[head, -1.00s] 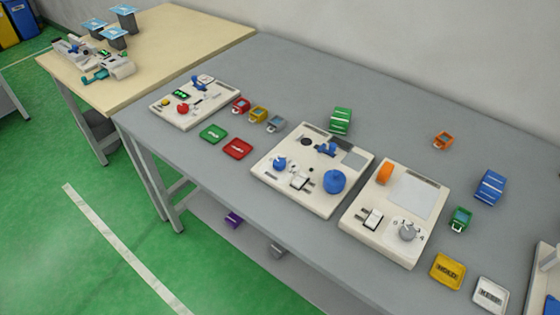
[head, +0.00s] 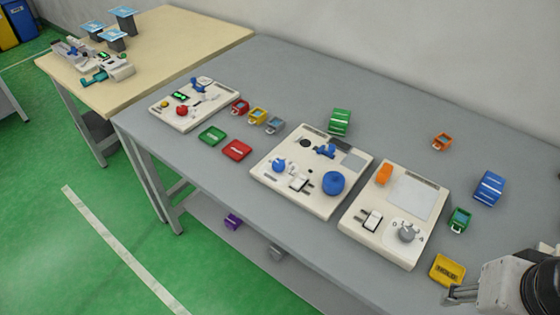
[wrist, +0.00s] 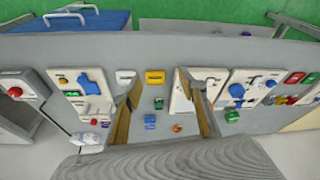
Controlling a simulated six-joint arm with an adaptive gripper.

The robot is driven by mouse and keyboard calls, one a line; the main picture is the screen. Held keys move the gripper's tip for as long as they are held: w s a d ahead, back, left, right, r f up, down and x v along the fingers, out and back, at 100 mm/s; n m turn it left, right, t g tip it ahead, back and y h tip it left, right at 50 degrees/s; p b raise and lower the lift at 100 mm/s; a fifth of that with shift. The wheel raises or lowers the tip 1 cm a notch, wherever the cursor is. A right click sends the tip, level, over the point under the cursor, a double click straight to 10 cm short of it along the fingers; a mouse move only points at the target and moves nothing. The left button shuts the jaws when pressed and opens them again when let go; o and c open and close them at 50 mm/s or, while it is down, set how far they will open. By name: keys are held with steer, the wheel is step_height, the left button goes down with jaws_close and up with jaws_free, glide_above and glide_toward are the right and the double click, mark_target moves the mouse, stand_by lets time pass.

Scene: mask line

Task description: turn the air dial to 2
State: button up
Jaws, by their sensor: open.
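A grey dial (head: 407,233) with number marks around it sits at the front right of the right-hand cream panel (head: 353,233). Marks like 0 and 4 can be made out, but no "air" label is readable and I cannot tell where the dial points. My gripper (head: 449,294) is at the lower right of the head view, to the right of and nearer than the dial, apart from it, beside the yellow tray. The right finger there partly covers a cream panel.
The same panel carries a black-and-white switch (head: 371,220) and an orange part (head: 384,174). A yellow tray (head: 447,270), green box (head: 460,219), blue box (head: 488,188) and orange box (head: 441,142) stand to its right. A middle panel (head: 268,192) holds blue controls.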

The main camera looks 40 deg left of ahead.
steer(key=w+a+f+n+g, duration=0.1)
steer(key=w+a+f+n, duration=0.1)
steer(key=w+a, duration=0.5)
steer(key=w+a+f+n+g, duration=0.1)
steer(key=w+a+f+n, duration=0.1)
steer(key=a, duration=0.8)
steer(key=n+y, duration=0.2)
steer(key=n, duration=0.3)
glide_toward(279, 164)
steer(key=s+d+f, duration=0.1)
steer(key=d, duration=0.1)
steer(key=s+d+f, duration=0.1)
steer(key=d+f, duration=0.1)
steer(key=s+d+f, duration=0.1)
steer(key=s+d, duration=0.1)
steer(key=shift+d+f, duration=0.2)
steer(key=shift+d, duration=0.2)
steer(key=a, duration=0.1)
steer(key=w+a, duration=0.1)
steer(key=a, duration=0.1)
steer(key=shift+w+a+r+n, duration=0.15)
steer(key=shift+w+a+n, duration=0.05)
steer(key=shift+w+n, duration=0.15)
steer(key=shift+n+t+y, duration=0.4)
steer(key=shift+n+y, duration=0.15)
steer(key=shift+y, duration=0.15)
steer(key=w+a+r, duration=0.2)
steer(key=r, duration=0.1)
steer(key=shift+a, duration=0.3)
steer(key=shift+f, duration=0.1)
